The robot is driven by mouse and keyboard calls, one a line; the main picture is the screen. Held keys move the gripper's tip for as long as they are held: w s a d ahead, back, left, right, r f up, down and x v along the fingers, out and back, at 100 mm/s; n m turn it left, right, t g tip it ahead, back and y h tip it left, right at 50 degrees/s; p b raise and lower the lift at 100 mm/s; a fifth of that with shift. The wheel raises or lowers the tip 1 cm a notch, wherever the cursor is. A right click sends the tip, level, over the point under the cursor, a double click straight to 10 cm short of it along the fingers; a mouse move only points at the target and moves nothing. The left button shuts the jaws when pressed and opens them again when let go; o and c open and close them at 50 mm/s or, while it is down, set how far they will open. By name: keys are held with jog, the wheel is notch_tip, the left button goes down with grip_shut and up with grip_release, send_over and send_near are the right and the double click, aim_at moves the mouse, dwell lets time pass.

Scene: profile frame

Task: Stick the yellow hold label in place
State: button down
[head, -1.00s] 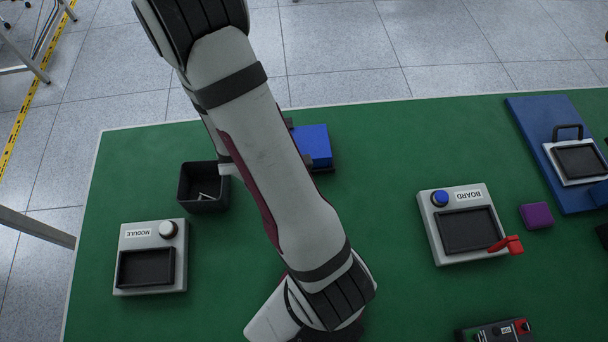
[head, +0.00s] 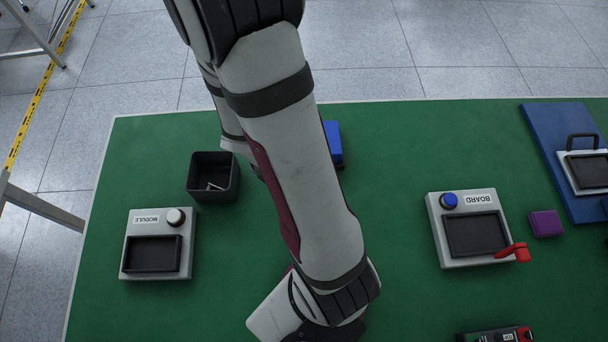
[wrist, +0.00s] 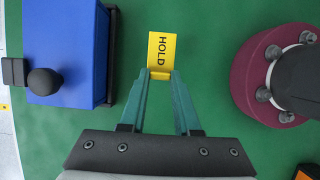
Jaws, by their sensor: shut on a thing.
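The yellow hold label (wrist: 161,50), a small piece printed HOLD, shows in the wrist view at the tips of the two teal fingers. My gripper (wrist: 162,75) is shut on its near end, with the label held out in front above the green surface. How high it is above the surface I cannot tell. In the head view my arm covers the gripper and the label.
A blue block (wrist: 62,50) with a black knob is left of my gripper. On the green table (head: 400,140) are a black bin (head: 214,193), a MODULE unit (head: 130,255), a BOARD unit (head: 438,225) with a red lever, a purple block (head: 545,223) and a blue board (head: 548,135).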

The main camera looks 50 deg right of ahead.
jog(key=r+m, duration=0.2)
jog(key=d+r+m+y, duration=0.1)
jog(key=m, duration=0.1)
jog(key=r+m+g+y, duration=0.1)
jog(key=r, duration=0.1)
jog(key=shift+d+r+m, duration=0.15)
jog(key=shift+r+m, duration=0.15)
jog(key=shift+m, duration=0.1)
jog(key=w+d+m+t+y, duration=0.1)
jog(key=d+m, duration=0.3)
jog(key=m, duration=0.6)
jog(key=d+r+m+t+y, duration=0.1)
jog(key=d+m+t, duration=0.3)
jog(key=m, duration=0.6)
jog(key=w+d+r+m+t+y, duration=0.1)
jog(key=d+m+t+y, duration=0.1)
jog(key=d+m, duration=0.4)
jog(key=shift+w+r+m+t+y, duration=0.1)
jog(key=shift+w+m+t+y, duration=0.1)
jog(key=shift+m, duration=0.95)
jog(key=shift+w+m+t+y, duration=0.1)
jog(key=shift+w+m, duration=0.05)
jog(key=shift+m, duration=1)
jog(key=shift+f, duration=2.75)
